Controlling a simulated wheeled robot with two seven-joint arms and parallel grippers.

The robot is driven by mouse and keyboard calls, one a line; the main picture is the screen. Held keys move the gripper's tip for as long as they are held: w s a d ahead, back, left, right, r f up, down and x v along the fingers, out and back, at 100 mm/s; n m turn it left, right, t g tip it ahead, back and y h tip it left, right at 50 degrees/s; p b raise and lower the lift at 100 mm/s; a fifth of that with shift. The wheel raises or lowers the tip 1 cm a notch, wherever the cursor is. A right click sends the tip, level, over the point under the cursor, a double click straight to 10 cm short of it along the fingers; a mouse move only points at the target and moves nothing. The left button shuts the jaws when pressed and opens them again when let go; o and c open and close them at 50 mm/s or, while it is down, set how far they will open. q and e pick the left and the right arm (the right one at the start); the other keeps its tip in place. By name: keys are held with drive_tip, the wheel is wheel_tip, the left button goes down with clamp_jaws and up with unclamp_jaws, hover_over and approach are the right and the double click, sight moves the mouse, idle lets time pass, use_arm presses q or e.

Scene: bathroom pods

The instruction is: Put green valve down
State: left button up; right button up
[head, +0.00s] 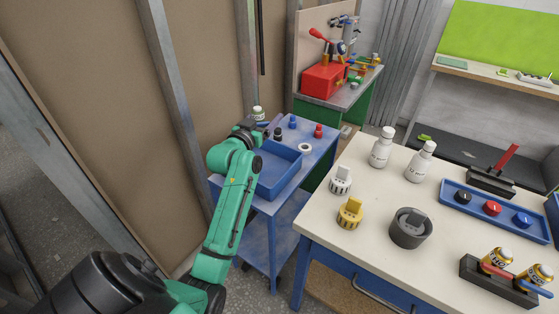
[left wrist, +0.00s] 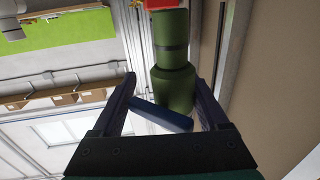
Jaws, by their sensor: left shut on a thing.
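In the head view the left gripper (head: 258,127) is at the far left of the blue cart (head: 305,172), beyond the blue tray. My wrist hides most of the valve there, and I cannot tell whether it touches the cart. My right gripper is not in view.
A white table (head: 374,176) with bottles, knobs and cans stands at right. A red toolbox (head: 325,80) is behind. A brown wall panel (head: 105,130) borders the left side.

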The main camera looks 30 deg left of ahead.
use_arm(q)
wheel_tip(320, 180, down, 11)
drive_tip(key=d, duration=0.1)
drive_tip(key=shift+r+b, duration=0.15)
drive_tip(key=shift+b, duration=0.15)
drive_tip(key=o, duration=1.4)
drive_tip(key=shift+d, duration=0.1)
drive_tip(key=shift+o, duration=0.2)
drive_tip(key=shift+r, duration=0.1)
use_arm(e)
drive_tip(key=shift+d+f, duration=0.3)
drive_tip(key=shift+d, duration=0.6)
